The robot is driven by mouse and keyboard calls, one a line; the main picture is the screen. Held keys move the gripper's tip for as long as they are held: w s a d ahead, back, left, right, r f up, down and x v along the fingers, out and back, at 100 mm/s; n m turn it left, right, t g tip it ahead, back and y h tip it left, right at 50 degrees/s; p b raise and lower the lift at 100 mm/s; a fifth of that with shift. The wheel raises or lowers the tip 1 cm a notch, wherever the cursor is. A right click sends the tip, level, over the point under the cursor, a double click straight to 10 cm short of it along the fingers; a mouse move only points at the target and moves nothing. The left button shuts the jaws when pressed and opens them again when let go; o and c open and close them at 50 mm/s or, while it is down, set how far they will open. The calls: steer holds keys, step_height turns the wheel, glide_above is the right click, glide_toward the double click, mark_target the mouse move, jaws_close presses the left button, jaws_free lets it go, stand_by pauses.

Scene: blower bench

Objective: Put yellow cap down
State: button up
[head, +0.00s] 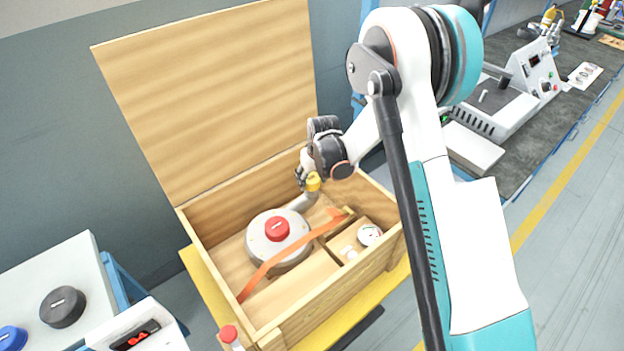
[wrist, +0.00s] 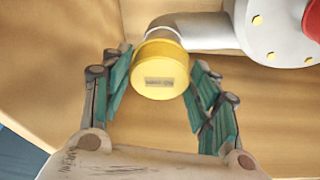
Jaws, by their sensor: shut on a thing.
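The yellow cap (head: 313,182) shows at the mouth of the grey pipe inside the open wooden crate (head: 330,300). In the wrist view the cap (wrist: 160,68) is round, with a small label on its face. My gripper (wrist: 160,60) has its green-padded fingers shut on the cap's two sides. The pale pipe (wrist: 205,30) runs behind the cap to the blower body; I cannot tell whether the cap is seated on it or just apart. In the head view my gripper (head: 307,170) reaches down into the crate over the pipe end.
The crate's raised lid (head: 210,100) stands behind. A bench with a black round cap (head: 62,307) is at left.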

steer(key=shift+r, duration=0.1)
steer(key=shift+f+b, duration=0.4)
steer(key=shift+f, duration=0.1)
steer(key=shift+f, duration=0.15)
steer(key=o, duration=0.9)
